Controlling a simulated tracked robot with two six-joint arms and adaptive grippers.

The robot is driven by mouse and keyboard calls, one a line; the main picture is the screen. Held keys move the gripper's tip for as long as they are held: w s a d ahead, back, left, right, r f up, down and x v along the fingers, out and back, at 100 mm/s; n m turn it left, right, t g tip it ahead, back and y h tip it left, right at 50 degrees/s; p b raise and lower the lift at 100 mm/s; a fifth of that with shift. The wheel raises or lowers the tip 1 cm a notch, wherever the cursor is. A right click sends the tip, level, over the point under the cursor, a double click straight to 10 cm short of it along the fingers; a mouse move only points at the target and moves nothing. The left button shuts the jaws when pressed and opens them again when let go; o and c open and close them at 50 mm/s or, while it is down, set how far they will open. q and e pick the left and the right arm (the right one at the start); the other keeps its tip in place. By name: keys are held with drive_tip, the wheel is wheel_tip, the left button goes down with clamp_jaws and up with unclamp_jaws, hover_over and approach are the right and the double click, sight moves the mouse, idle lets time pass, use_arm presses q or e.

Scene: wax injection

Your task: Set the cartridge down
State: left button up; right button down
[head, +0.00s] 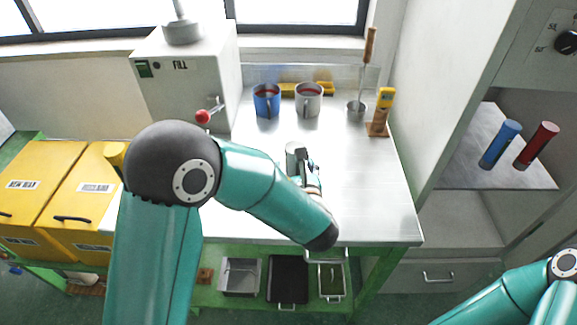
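My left gripper (304,164) is over the steel table, partly hidden behind my own teal forearm. A grey cylinder-like piece (292,158) shows right beside its dark fingers. I cannot tell whether this is the cartridge, or whether the fingers are closed on it. A blue cylinder (500,144) and a red cylinder (536,145) lie or stand tilted in the picture on a grey shelf at the right, apart from both arms. My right arm shows only in the lower right corner, and its gripper is out of view.
A steel table (365,200) holds a blue mug (266,104), a grey mug (308,103), a small cup with a wooden-handled tool (356,108) and a yellow device (384,98). A FILL machine (185,75) with a red-knobbed lever stands back left. Yellow bins (40,190) are at left.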

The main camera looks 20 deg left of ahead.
use_arm(q)
drive_tip(key=shift+r, duration=0.15)
drive_tip(key=shift+s+d, duration=0.15)
drive_tip(key=shift+s, duration=0.05)
drive_tip(key=b+v, duration=0.1)
drive_tip(key=v, duration=1)
drive_tip(key=shift+s, duration=0.2)
drive_tip(key=shift+w+d+r, duration=0.1)
